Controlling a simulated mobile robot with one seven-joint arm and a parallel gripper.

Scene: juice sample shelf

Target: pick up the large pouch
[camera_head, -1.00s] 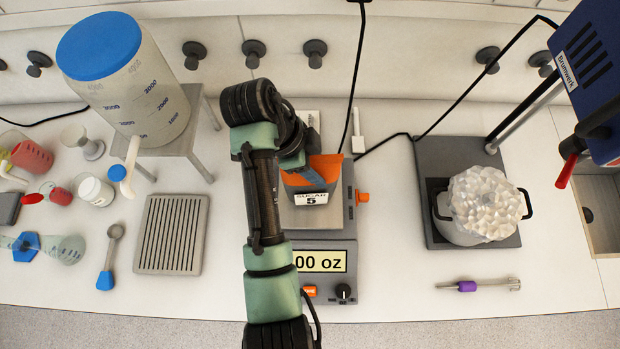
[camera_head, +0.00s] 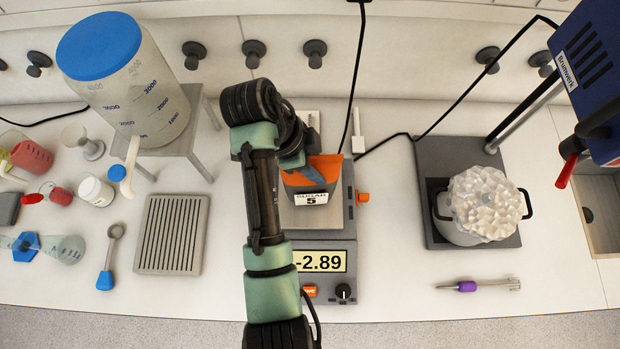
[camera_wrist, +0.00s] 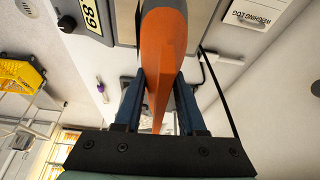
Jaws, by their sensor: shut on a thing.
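The orange and grey pouch (camera_head: 327,168), with a white label reading "SUGAR" and "5", is over the plate of the grey scale (camera_head: 347,222). In the wrist view the pouch (camera_wrist: 163,50) stands between the two blue fingers of my gripper (camera_wrist: 160,98), which are shut on it from both sides. In the head view my gripper (camera_head: 312,176) is at the pouch's upper part, and my arm covers its left side. The scale display (camera_head: 321,261) reads -2.89. I cannot tell from the picture whether the pouch's base is clear of the plate.
A slotted grey rack (camera_head: 172,235) lies left of the scale. A large blue-lidded jar (camera_head: 135,90) stands on a metal stand behind it. A pot (camera_head: 458,223) on a dark base and a purple-banded tool (camera_head: 467,286) are to the right. Counter between scale and pot is clear.

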